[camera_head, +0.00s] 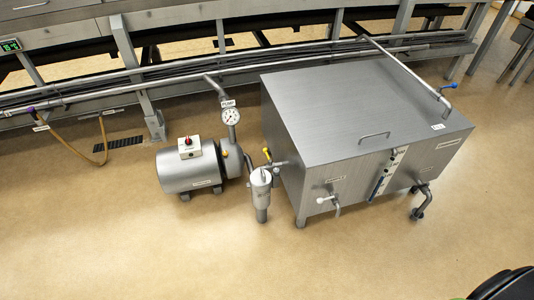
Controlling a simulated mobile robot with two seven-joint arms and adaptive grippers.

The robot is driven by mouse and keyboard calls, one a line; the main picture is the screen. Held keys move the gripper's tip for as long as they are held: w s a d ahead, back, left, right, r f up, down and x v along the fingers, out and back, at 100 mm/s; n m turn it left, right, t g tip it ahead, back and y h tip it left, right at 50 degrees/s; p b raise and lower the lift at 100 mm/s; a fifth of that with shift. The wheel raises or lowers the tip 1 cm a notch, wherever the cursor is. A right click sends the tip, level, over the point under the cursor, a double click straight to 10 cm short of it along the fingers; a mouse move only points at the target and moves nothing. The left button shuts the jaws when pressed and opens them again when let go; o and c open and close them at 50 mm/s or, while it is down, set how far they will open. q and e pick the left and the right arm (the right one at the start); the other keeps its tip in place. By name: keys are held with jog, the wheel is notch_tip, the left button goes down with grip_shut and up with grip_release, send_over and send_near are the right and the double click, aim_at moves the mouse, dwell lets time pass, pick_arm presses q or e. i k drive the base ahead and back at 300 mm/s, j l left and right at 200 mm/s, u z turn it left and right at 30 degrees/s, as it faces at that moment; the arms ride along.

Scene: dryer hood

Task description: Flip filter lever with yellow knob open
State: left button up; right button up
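The filter lever with the yellow knob (267,155) is small in the head view, just left of the steel tank. It sits at the pipe joint above the upright cylindrical filter (261,190). The yellow part tilts up and to the left; whether the valve is open or closed is too small to tell. Neither of my grippers shows in the view, so nothing is seen touching the lever.
The large steel tank (350,105) stands right of the filter. The pump (190,170) with a pressure gauge (231,116) stands left. A blue-handled valve (447,87) is on the tank's far right. The floor (200,250) in front is clear.

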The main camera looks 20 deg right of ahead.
aim_at(265, 150)
jog(key=i+j, duration=0.15)
jog(key=i, duration=0.25)
jog(key=i+j, duration=0.1)
jog(key=i, duration=0.35)
jog(key=i+j+z, duration=0.1)
jog(key=i, duration=0.3)
jog(key=i+j, duration=0.2)
jog(key=i, duration=0.2)
